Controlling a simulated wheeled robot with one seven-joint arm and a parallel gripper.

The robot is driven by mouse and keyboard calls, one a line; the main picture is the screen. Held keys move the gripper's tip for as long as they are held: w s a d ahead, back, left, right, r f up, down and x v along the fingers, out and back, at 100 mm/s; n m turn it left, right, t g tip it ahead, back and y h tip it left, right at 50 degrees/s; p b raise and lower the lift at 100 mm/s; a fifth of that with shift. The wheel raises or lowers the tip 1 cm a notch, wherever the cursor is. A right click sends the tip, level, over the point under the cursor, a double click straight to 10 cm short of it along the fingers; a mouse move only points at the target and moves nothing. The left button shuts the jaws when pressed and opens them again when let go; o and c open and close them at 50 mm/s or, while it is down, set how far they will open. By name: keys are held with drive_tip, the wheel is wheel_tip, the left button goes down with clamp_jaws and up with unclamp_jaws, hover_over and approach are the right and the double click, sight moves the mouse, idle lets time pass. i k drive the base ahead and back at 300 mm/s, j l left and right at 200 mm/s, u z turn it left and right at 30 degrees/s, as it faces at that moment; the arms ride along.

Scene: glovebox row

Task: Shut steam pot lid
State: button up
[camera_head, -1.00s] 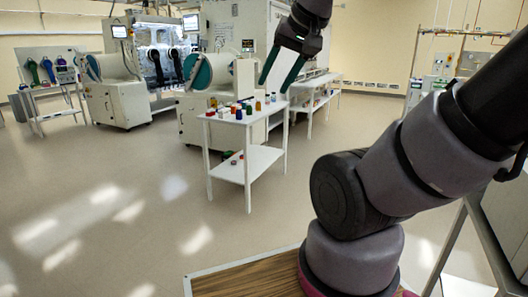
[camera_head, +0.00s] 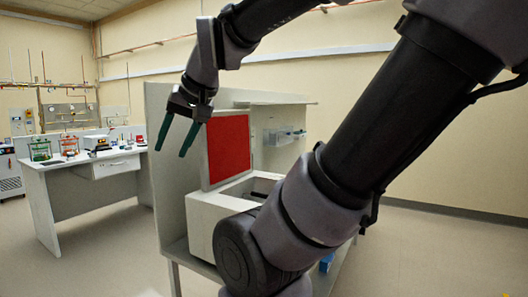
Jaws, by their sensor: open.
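A white box-like unit (camera_head: 208,222) with an open top and a dark inside stands on a grey bench, partly hidden by my arm. A red panel with a pale edge (camera_head: 228,148) stands upright at its left side; it looks like the raised lid of the steam pot, though I cannot see a hinge. My gripper (camera_head: 173,148) hangs to the left of the red panel, fingers down, open and empty. It appears apart from the panel; the depth between them is hard to tell.
A grey upright side panel (camera_head: 165,165) and a shelf (camera_head: 275,102) frame the bench. Clear bins (camera_head: 283,137) sit behind the unit. A white lab table (camera_head: 85,185) with racks stands at left. The floor between is clear.

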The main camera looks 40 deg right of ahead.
sight(224, 143)
drive_tip(key=i+j+z, duration=0.2)
drive_tip(key=z, duration=0.25)
drive_tip(key=i+j+z, duration=0.35)
drive_tip(key=z, duration=0.15)
drive_tip(key=i+j+z, duration=0.2)
drive_tip(key=j+z, duration=0.25)
drive_tip(key=i+j+z, duration=0.15)
drive_tip(key=j+z, duration=0.35)
drive_tip(key=j, duration=0.35)
drive_tip(key=j+z, duration=0.45)
drive_tip(key=j, duration=0.4)
drive_tip(key=k+j, duration=0.2)
drive_tip(key=k, duration=0.15)
drive_tip(key=k+j, duration=0.15)
drive_tip(key=k, duration=0.2)
